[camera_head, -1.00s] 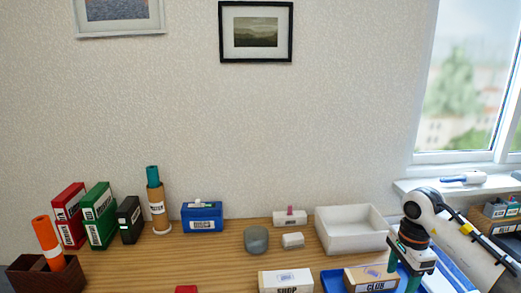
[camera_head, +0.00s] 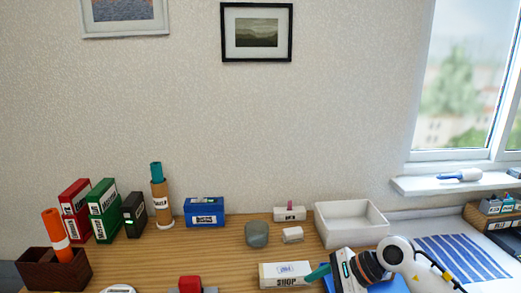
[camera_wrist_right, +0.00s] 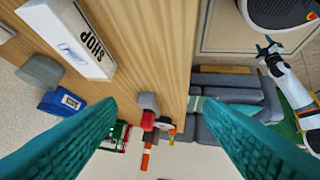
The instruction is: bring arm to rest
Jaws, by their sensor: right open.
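My right gripper (camera_head: 322,272) is at the lower right of the head view, turned sideways with its teal fingers pointing left, close to the white SHOP box (camera_head: 284,275). In the right wrist view my right gripper (camera_wrist_right: 155,106) has its fingers wide apart with nothing between them. The SHOP box also shows in that view (camera_wrist_right: 72,38), beside the fingers. A white arm with small teal fingertips, seemingly my left gripper (camera_wrist_right: 268,47), is far off at the right of the wrist view. Its opening is too small to judge. The left gripper is outside the head view.
A blue tray (camera_head: 397,286) is partly hidden behind my right arm. A white bin (camera_head: 350,225), a grey rounded object (camera_head: 256,234) and a blue box (camera_head: 204,212) stand farther back. Red box (camera_head: 75,210), green box (camera_head: 104,210) and brown holder (camera_head: 40,272) are left.

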